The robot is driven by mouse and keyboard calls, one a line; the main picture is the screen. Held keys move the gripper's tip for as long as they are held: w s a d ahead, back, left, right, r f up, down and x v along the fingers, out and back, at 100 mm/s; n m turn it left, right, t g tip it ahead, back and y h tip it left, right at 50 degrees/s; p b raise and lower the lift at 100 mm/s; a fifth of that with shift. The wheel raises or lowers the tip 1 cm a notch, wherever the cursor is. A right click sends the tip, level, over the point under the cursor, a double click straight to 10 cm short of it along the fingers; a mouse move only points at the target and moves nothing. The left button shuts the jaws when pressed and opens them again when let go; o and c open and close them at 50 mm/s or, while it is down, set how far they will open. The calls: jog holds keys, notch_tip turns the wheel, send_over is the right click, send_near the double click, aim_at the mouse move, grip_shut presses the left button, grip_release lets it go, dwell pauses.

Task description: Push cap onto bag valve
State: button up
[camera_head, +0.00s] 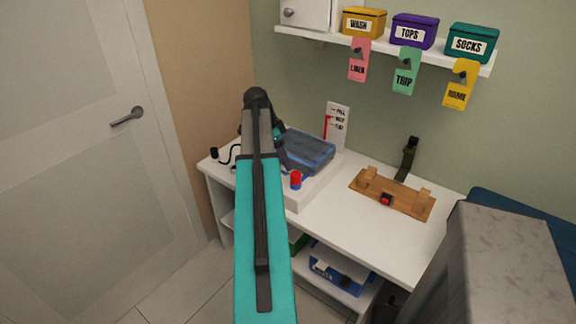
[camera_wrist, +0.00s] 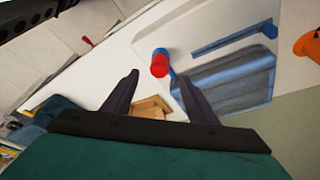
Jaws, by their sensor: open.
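The bag (camera_head: 308,152) is a blue see-through flat pack on a raised white board; it also shows in the wrist view (camera_wrist: 230,88). A red cap (camera_head: 296,177) sits upright with a blue part, seemingly the valve (camera_head: 296,186), beneath it, at the bag's near side. In the wrist view the red cap (camera_wrist: 158,71) is beyond my fingertips, with blue (camera_wrist: 162,53) behind it. I cannot tell whether the cap is fully seated. My gripper (camera_wrist: 157,82) is open and empty, its two dark fingers apart. In the head view my arm mostly hides it.
A wooden stand (camera_head: 393,195) with a red button-like part is right of the bag on the white desk (camera_head: 350,225). A white card (camera_head: 337,125) stands behind. A shelf (camera_head: 385,50) holds labelled boxes above. A grey block (camera_head: 515,265) is at the right. Desk between bag and stand is clear.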

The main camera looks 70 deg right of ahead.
jog(key=shift+b+v, duration=0.3)
jog(key=shift+v, duration=1.95)
